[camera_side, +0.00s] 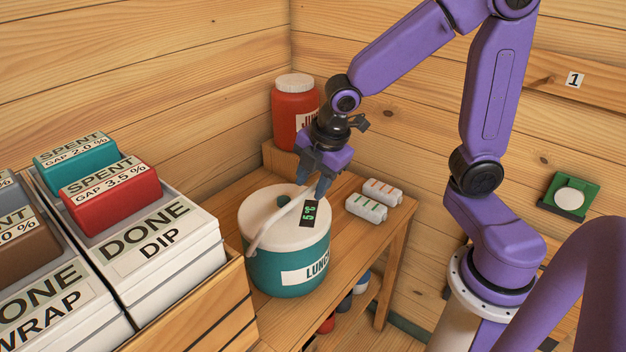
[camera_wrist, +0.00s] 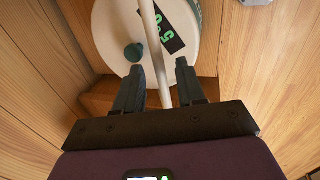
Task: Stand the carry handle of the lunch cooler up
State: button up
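The lunch cooler (camera_side: 289,267) is a round teal tub with a white lid (camera_side: 262,208), standing on the wooden bench. Its white carry handle (camera_side: 274,222) runs slantwise across the lid, tilted low rather than upright; its exact height above the lid is hard to tell. The handle (camera_wrist: 150,35) also shows in the wrist view, running down between my fingers. My gripper (camera_side: 314,184) is above the far side of the lid, pointing down. In the wrist view my gripper (camera_wrist: 161,66) is open, with a gap on both sides of the handle.
The lid has a teal knob (camera_side: 283,202) and a small display (camera_side: 309,214). A red jar (camera_side: 294,112) stands in the back corner. Two white cartons (camera_side: 366,208) lie right of the cooler. A wooden crate (camera_side: 222,305) with labelled boxes stands close on the left.

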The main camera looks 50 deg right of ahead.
grip_shut()
jog(key=shift+w, duration=0.1)
jog(key=w+g, duration=0.1)
jog(key=w, duration=0.1)
jog(key=w+r+g, duration=0.1)
jog(key=w+g, duration=0.2)
jog(key=w, duration=0.1)
jog(key=shift+w+r, duration=0.15)
jog(key=shift+r, duration=0.2)
jog(key=shift+w, duration=0.95)
